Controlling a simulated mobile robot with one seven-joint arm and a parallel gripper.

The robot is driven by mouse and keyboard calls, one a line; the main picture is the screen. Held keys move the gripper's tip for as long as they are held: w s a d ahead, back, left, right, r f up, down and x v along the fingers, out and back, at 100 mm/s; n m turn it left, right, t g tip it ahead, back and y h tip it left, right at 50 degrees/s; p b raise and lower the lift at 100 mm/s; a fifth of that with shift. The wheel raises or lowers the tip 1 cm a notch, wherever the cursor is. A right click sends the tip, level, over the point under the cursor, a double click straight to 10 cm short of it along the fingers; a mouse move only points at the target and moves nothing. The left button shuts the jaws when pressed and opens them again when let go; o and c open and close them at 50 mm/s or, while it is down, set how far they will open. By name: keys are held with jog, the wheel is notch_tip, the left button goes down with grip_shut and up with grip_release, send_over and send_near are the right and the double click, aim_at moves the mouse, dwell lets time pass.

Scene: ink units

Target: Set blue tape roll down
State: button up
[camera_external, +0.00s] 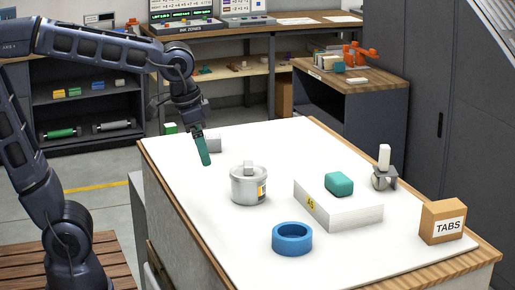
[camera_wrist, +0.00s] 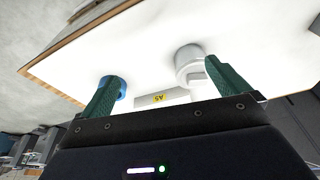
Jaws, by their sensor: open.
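The blue tape roll (camera_external: 292,238) lies flat near the front edge of the white table top (camera_external: 232,262), with its hole facing up. My gripper (camera_external: 206,158) is above the left back part of the table, well away from the roll and holding nothing. In the wrist view my gripper (camera_wrist: 168,90) shows two green fingers spread wide apart. The blue tape roll (camera_wrist: 121,88) shows there partly behind the left finger, which hides some of it.
A grey tin (camera_external: 248,186) stands between my gripper and the roll. A white block (camera_external: 345,212) bears a teal lump (camera_external: 339,184). A TABS box (camera_external: 442,222) stands at the right corner, and a grey stand with a white top (camera_external: 384,170) behind. The front left table top is clear.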

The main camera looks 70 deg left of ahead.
jog(key=s+a+f+n+t, duration=0.1)
jog(key=s+a+f+n, duration=0.1)
jog(key=s+a+f, duration=0.2)
jog(key=s+a, duration=0.3)
jog(key=s, duration=0.3)
jog(key=shift+s+a+t, duration=0.3)
jog(key=shift+t, duration=0.1)
